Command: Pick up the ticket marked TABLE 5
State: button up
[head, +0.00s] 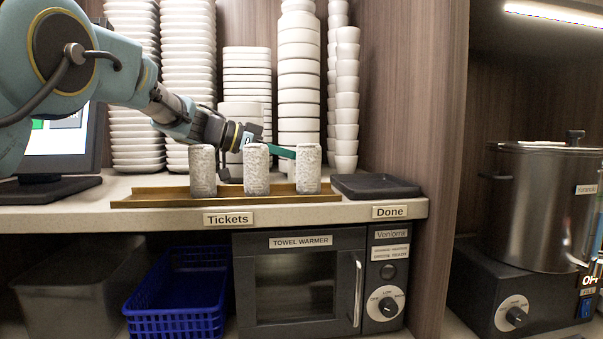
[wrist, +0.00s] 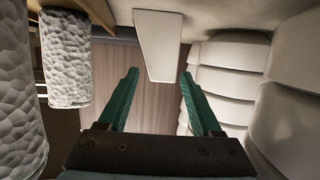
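My gripper (head: 286,152) reaches in behind the rough grey-white cylinders on the shelf. In the wrist view my gripper (wrist: 159,74) has its two green fingers spread apart with nothing clasped. A plain white tapered piece (wrist: 158,40) shows ahead, in line with the gap between the fingertips. I see no writing on it and cannot tell whether it is a ticket. No TABLE 5 marking is readable in either view. A brass-coloured tray (head: 130,199) above the "Tickets" label (head: 228,219) holds the cylinders, and the space behind them is mostly hidden in the head view.
Cylinders (head: 203,171), (head: 256,169), (head: 308,168) stand in front of my gripper; two show at left in the wrist view. Stacked white dishes (head: 299,80) rise close behind. A black tray (head: 375,186) lies to the right above the "Done" label (head: 390,212).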

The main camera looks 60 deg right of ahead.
grip_shut()
dwell(0.3)
jog(key=shift+r, duration=0.1)
notch_tip(320, 180, up, 28)
jog(key=p, duration=0.8)
